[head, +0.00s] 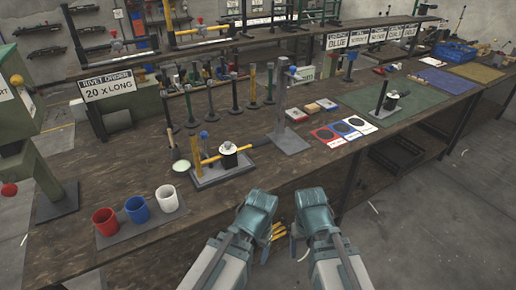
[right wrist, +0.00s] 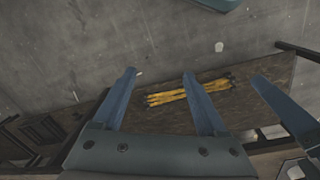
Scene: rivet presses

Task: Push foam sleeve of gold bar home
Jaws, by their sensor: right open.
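A yellow-gold bar (head: 257,144) lies nearly level through a small fixture on a grey plate (head: 215,180) at the bench's front middle. A white-topped black round piece (head: 229,151) sits along it. I cannot make out a separate foam sleeve. My right gripper (head: 300,235) is in front of the bench, apart from the fixture; its open blue fingers also show in the right wrist view (right wrist: 159,75), with nothing between the tips. My left gripper (head: 268,232) is beside it; its fingers are mostly hidden. Several yellow rods with dark ends (right wrist: 188,93) lie beyond the right fingers.
Red (head: 106,221), blue (head: 137,209) and white (head: 167,198) cups stand on a plate at left. A grey upright post (head: 281,110) stands right of the fixture. A green mat (head: 420,108) lies at right.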

